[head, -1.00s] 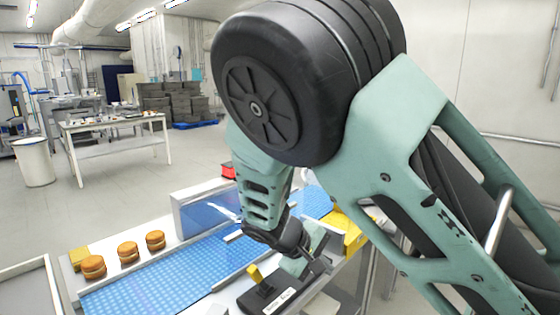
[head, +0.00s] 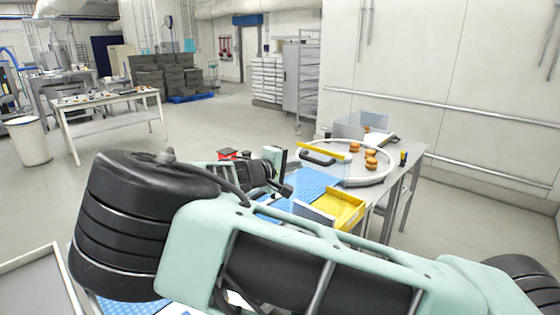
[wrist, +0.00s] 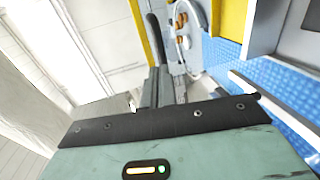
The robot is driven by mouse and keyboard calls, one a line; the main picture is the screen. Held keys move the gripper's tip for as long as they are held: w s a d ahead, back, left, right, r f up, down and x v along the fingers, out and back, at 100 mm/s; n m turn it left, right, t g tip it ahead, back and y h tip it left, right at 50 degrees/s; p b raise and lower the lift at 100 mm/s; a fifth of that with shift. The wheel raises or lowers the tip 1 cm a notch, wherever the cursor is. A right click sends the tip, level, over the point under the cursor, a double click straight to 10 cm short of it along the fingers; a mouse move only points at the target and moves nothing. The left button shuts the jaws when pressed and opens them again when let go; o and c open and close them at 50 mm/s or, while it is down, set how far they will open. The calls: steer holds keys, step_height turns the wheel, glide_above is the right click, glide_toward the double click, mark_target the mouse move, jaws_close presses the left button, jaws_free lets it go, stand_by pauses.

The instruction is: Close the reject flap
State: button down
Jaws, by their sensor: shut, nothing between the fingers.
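I cannot tell for sure which part is the reject flap. My gripper (head: 286,191) is shut and empty over the belt; its dark fingers show in the wrist view (wrist: 160,88). Whether it touches the panel is unclear.
The blue belt (head: 312,181) runs toward a round table (head: 376,178) bearing several buns. A grey box-like unit stands behind it. My arm covers much of the near belt. A red item (head: 227,153) shows left of my wrist.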

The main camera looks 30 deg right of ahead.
mark_target(311, 160)
steer(key=p+x, duration=0.2)
steer(key=x, duration=0.2)
steer(key=shift+d+r, duration=0.1)
steer(key=shift+d, duration=0.1)
steer(key=shift+w+d+f, duration=0.25)
steer(key=shift+d+f, duration=0.1)
steer(key=shift+d, duration=0.25)
steer(key=shift+d+r, duration=0.1)
